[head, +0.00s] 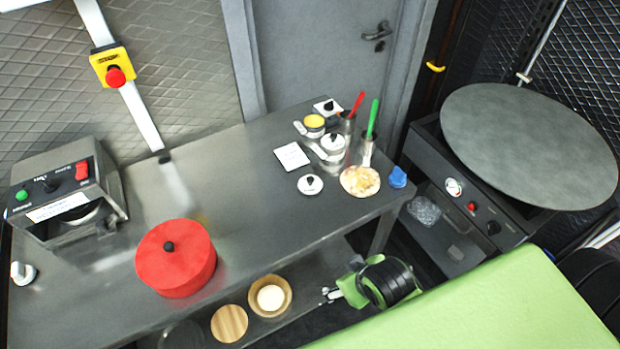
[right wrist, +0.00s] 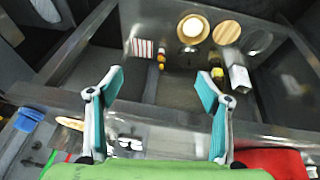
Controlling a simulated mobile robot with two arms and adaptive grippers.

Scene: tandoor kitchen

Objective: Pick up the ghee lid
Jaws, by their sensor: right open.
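A small white lid with a black knob (head: 310,185) lies on the steel table near its front edge. Another white piece with a black knob (head: 327,108) lies further back; I cannot tell which is the ghee lid. My right gripper (head: 326,296) is beyond the table's front edge, apart from these things. In the right wrist view its teal fingers (right wrist: 160,88) are spread and empty. My left gripper is out of view.
A red lidded pot (head: 176,260) stands front left on the table. A flatbread (head: 360,181), blue object (head: 397,177) and cups with red (head: 357,103) and green (head: 372,118) handles crowd the right end. A white card (head: 292,156) lies nearby. The table's middle is clear.

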